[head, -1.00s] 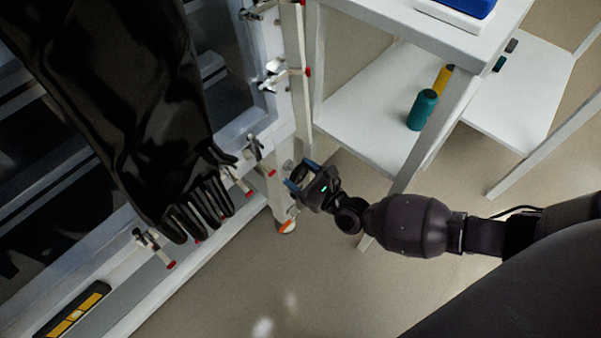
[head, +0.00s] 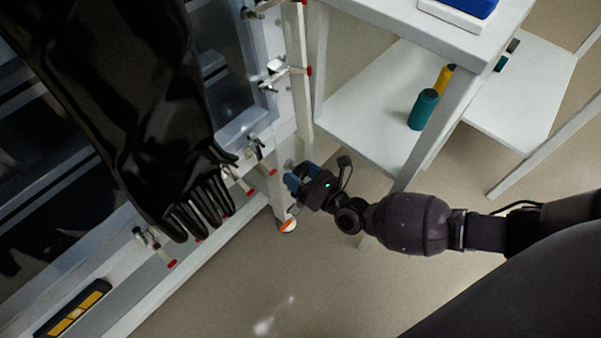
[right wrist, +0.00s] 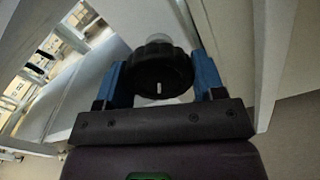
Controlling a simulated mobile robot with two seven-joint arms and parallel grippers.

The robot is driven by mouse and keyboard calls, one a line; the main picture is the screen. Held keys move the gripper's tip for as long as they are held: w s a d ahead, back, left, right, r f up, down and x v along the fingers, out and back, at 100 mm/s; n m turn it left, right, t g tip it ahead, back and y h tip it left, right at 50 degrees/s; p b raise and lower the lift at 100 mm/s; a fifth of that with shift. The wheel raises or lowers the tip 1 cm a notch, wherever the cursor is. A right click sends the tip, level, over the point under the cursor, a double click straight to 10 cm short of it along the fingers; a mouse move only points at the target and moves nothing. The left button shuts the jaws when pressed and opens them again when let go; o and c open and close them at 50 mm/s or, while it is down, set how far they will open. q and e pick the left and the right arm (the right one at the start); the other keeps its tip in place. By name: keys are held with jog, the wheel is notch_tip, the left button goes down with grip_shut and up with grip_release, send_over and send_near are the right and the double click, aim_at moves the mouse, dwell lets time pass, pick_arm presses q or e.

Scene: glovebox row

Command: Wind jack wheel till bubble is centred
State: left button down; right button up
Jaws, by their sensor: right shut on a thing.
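The jack wheel, a black knurled knob with a white mark (right wrist: 158,66), sits between the two blue fingers of my right gripper (right wrist: 163,84) in the right wrist view. The fingers press on it from both sides. In the head view my right gripper (head: 294,181) is at the lower corner of the white glovebox frame, and its fingers hide the wheel. A yellow and black spirit level (head: 72,309) lies on the frame's lower rail at bottom left. Its bubble is too small to read. My left gripper is not in view.
A black glove (head: 130,110) hangs from the glovebox front, left of my right gripper. Red-tipped clamps (head: 290,71) stick out along the frame. A white shelf unit (head: 365,110) with a teal bottle (head: 423,109) stands to the right. Open floor lies below.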

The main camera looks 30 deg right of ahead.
dwell(0.3)
jog(key=o, duration=0.9)
jog(key=p+v, duration=0.1)
jog(key=v, duration=1)
